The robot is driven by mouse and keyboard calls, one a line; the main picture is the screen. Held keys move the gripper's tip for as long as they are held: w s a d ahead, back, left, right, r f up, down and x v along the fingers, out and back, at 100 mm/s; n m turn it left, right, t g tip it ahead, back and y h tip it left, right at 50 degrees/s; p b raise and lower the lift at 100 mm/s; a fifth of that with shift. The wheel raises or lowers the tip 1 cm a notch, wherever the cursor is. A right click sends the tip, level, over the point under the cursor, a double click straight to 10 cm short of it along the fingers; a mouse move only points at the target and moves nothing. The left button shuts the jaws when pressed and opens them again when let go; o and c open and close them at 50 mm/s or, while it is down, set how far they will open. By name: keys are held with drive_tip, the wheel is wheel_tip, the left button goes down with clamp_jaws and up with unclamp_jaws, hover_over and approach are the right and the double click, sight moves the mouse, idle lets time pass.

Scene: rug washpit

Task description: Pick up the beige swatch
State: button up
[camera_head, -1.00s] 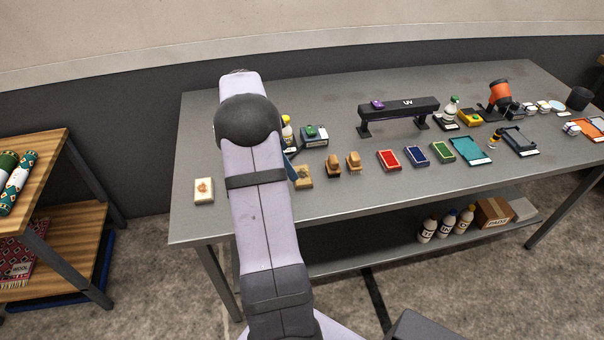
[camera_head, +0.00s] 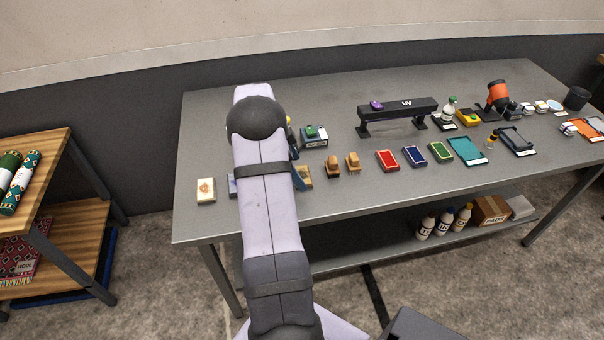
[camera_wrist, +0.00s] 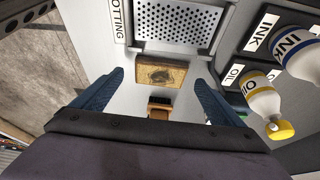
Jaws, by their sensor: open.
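A tan-beige swatch (camera_wrist: 160,74) with a darker mark lies flat in the wrist view, ahead of my gripper (camera_wrist: 160,79). In the head view a tan swatch (camera_head: 305,177) shows partly behind my arm, beside a blue finger. It looks like the same one, though the arm hides much there. A paler cream swatch (camera_head: 206,190) with a brown stain lies at the table's left end. I cannot tell by colour alone which of the two is the beige one.
In the wrist view a small brush (camera_wrist: 160,107) lies close to the tan swatch, a perforated tray (camera_wrist: 178,22) lies beyond it, and an oil bottle (camera_wrist: 260,98) and ink bottle (camera_wrist: 298,52) stand right. Coloured pads and a UV bar (camera_head: 400,109) occupy the table's middle.

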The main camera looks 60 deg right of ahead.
drive_tip(key=shift+x, duration=1.05)
drive_tip(key=c, duration=1.1)
drive_tip(key=shift+c, duration=0.2)
drive_tip(key=shift+r, duration=0.15)
wheel_tip(320, 180, up, 10)
drive_tip(key=b, duration=0.2)
drive_tip(key=w+a+p, duration=0.6)
drive_tip(key=w+p, duration=0.1)
drive_tip(key=p, duration=0.3)
drive_tip(key=shift+f, duration=0.35)
